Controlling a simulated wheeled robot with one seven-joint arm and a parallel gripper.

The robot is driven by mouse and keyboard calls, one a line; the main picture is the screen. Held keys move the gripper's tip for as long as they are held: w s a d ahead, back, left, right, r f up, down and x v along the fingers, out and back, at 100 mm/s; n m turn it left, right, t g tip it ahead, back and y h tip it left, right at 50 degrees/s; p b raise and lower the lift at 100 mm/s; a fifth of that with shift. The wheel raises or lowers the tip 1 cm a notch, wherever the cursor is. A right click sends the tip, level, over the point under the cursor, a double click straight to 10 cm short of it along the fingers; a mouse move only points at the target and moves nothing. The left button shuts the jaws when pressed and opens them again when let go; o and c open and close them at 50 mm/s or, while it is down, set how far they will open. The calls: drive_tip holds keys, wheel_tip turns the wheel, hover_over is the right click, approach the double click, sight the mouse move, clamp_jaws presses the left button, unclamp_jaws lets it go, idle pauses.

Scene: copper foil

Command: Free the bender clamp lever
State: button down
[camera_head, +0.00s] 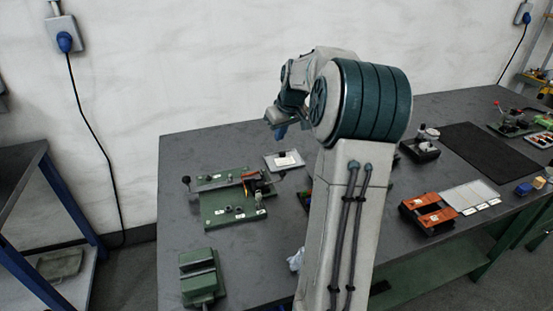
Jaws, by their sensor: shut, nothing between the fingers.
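The bender appears to be the green plate fixture (215,214) on the left part of the dark table. It carries several small posts and white labels, with an orange and black part on its right half. A lever with a black ball knob (186,180) stands at its left edge. I cannot tell for certain which part is the clamp lever. My gripper (280,134) is shut and empty, held in the air above and behind the fixture, apart from it. My arm hides the table's middle.
A green vise-like block (197,272) sits near the table's front left. A grey tray (285,160) lies behind the fixture. Orange blocks (428,212), a black mat (490,152) and a small dark device (420,149) are on the right. Bare table lies left of the fixture.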

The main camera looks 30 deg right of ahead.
drive_tip(key=shift+a, duration=0.1)
drive_tip(key=shift+f, duration=0.1)
wheel_tip(320, 180, down, 11)
drive_tip(key=p, duration=0.2)
idle(0.5)
drive_tip(key=shift+s, duration=0.15)
drive_tip(key=shift+s+b, duration=0.1)
drive_tip(key=shift+b, duration=0.25)
